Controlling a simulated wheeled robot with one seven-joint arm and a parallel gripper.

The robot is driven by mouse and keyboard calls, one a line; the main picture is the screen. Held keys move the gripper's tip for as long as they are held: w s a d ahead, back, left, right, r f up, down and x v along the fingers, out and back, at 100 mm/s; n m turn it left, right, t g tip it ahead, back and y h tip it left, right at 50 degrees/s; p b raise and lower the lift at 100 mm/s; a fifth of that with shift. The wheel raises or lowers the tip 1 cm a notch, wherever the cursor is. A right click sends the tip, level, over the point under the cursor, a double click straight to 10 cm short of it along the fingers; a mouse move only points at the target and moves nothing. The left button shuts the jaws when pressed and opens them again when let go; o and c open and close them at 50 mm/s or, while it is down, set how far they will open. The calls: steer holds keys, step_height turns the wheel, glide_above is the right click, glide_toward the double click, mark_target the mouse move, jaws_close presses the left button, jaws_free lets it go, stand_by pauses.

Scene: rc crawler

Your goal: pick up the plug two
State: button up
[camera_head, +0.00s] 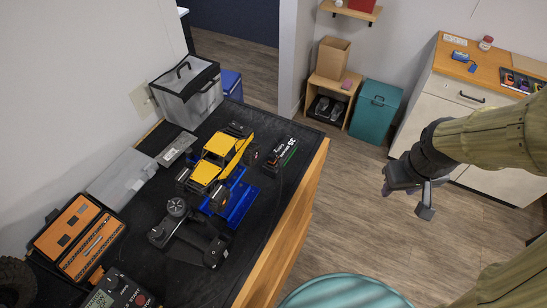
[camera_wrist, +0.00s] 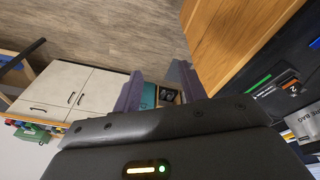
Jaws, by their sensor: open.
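The black-topped bench has a wooden front edge (camera_head: 292,218). A blue stand (camera_head: 236,202), a charger (camera_head: 118,290), an orange-and-black case (camera_head: 80,237) and a lidded clear box (camera_head: 186,92) crowd it. A round teal stool top (camera_head: 343,292) stands in front. Open floor (camera_head: 345,205) lies between bench and cabinets.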

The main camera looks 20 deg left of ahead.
steer(key=w+a+r+n, duration=0.1)
steer(key=a+r+n, duration=0.2)
steer(key=a+n, duration=0.6)
steer(key=w+a+r+n+g+b, duration=0.1)
steer(key=a+r+n, duration=0.3)
steer(key=a+n, duration=0.6)
steer(key=w+a+r+n+g, duration=0.1)
steer(key=a+r+n, duration=0.3)
steer(key=a+n, duration=0.6)
steer(key=shift+a+r+b, duration=0.15)
steer(key=shift+a+b, duration=0.2)
steer(key=shift+a, duration=0.85)
steer(key=p, duration=0.2)
glide_above(273, 153)
step_height(273, 153, down, 12)
steer(key=shift+f, duration=0.15)
